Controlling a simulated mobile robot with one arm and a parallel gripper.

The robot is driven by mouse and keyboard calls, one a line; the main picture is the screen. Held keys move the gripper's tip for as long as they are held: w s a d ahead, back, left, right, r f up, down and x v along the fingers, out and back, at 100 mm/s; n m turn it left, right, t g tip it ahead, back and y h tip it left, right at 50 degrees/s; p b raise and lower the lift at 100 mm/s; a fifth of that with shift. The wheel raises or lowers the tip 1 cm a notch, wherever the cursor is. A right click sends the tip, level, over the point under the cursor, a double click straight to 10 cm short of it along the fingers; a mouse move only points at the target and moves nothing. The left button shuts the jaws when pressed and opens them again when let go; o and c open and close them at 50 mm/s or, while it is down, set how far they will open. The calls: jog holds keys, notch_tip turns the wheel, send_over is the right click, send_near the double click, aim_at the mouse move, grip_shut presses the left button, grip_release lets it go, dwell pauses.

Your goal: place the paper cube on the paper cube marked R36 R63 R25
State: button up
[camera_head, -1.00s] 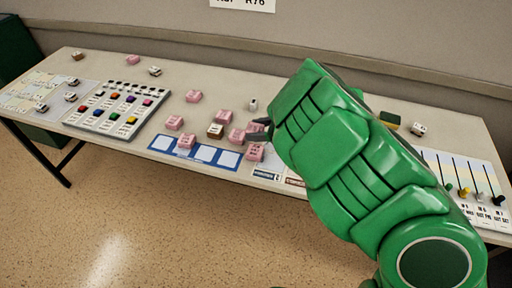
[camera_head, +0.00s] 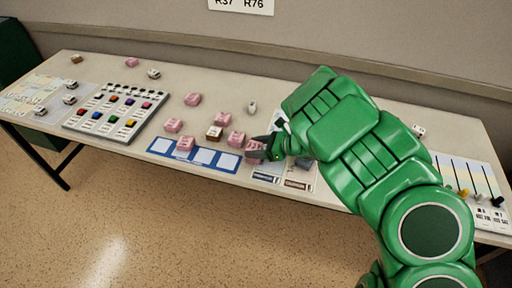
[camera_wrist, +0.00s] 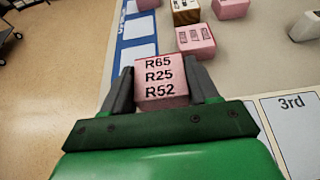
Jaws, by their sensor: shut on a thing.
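My gripper (camera_wrist: 163,92) is shut on a pink paper cube (camera_wrist: 161,80), with one dark finger on each side. Its visible face reads R65 R25 R52. In the head view my gripper (camera_head: 264,149) and the held cube (camera_head: 254,152) are at the front of the table, just right of the blue strip. Other pink cubes stand to the left: one (camera_head: 236,139) close by, one (camera_head: 223,119) behind it, one (camera_head: 186,143) on the strip, and others (camera_head: 173,125) (camera_head: 192,99) farther off. Their marks are too small to read, so I cannot tell which is R36 R63 R25.
A brown-sided cube (camera_head: 214,132) stands among the pink ones. A blue strip with white squares (camera_head: 204,156) runs along the front edge. A board of coloured pieces (camera_head: 116,112) lies left. A small pale object (camera_head: 252,107) stands behind. A card marked 3rd (camera_wrist: 292,112) lies right of my gripper.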

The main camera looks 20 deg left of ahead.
jog(key=shift+f, duration=0.15)
jog(key=o, duration=1.1)
jog(key=shift+c, duration=0.2)
jog(key=shift+d+r, duration=0.15)
jog(key=shift+r, duration=0.05)
jog(key=v, duration=1.1)
jog(key=shift+d+r, duration=0.2)
jog(key=shift+d, duration=0.1)
jog(key=shift+o, duration=0.4)
